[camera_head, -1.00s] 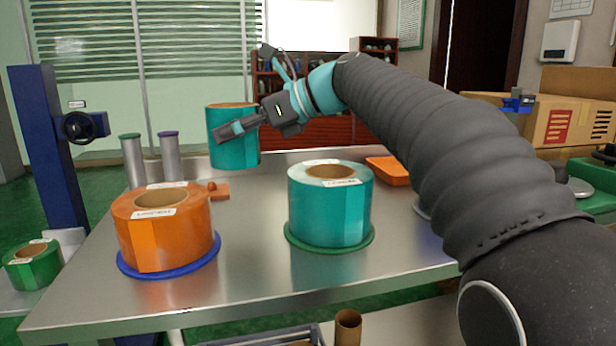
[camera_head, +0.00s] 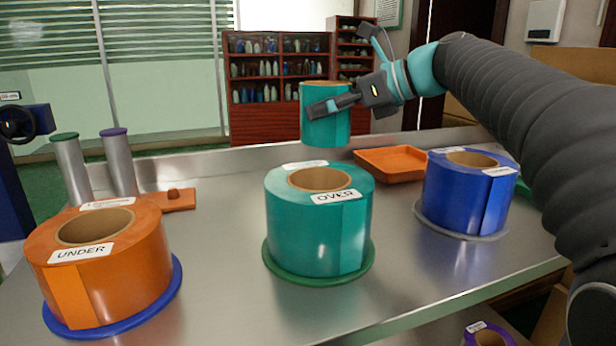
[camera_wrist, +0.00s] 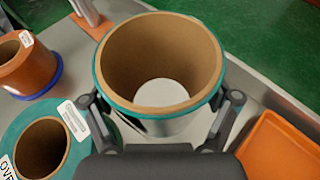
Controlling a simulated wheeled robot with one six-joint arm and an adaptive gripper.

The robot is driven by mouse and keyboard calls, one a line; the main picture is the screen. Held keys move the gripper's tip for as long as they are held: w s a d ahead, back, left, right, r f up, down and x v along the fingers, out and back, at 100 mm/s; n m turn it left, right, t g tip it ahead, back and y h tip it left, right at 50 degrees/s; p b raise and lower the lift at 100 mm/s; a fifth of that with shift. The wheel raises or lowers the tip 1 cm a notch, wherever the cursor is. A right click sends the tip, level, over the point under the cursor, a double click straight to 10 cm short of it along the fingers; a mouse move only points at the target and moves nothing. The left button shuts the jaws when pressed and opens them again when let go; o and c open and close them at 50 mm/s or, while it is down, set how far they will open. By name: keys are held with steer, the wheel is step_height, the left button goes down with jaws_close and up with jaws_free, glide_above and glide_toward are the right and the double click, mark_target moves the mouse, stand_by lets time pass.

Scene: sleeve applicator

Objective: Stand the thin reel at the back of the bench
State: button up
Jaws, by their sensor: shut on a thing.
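The thin reel (camera_head: 325,118) is teal, a thin winding on a wide brown core. It is upright in my gripper (camera_head: 334,106), over the back of the bench (camera_head: 225,190), left of the orange tray. A thick teal reel (camera_head: 318,225) labelled OVER stands in front on a green disc.
An orange reel (camera_head: 100,262) labelled UNDER stands front left on a blue disc. A blue reel (camera_head: 468,192) stands right on a grey disc. The orange tray (camera_head: 392,163) lies close by at the back. Two metal posts (camera_head: 120,165) stand at the back left.

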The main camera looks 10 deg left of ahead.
mark_target(328, 140)
steer(key=shift+w+a+f+b, duration=0.55)
steer(key=shift+a+f+b, duration=0.1)
steer(key=shift+a+f, duration=1.15)
steer(key=shift+w+a+f+b, duration=0.6)
steer(key=shift+a+f+b, duration=0.1)
steer(key=shift+a+f, duration=1.1)
steer(key=shift+w+a+f+b, duration=0.55)
steer(key=shift+a+f+b, duration=0.1)
steer(key=shift+a+f, duration=1.15)
steer(key=shift+d+f, duration=0.1)
steer(key=shift+f, duration=0.05)
steer(key=o, duration=1.1)
steer(key=shift+c, duration=0.2)
steer(key=p+v, duration=0.1)
steer(key=v, duration=1.1)
steer(key=shift+p, duration=0.35)
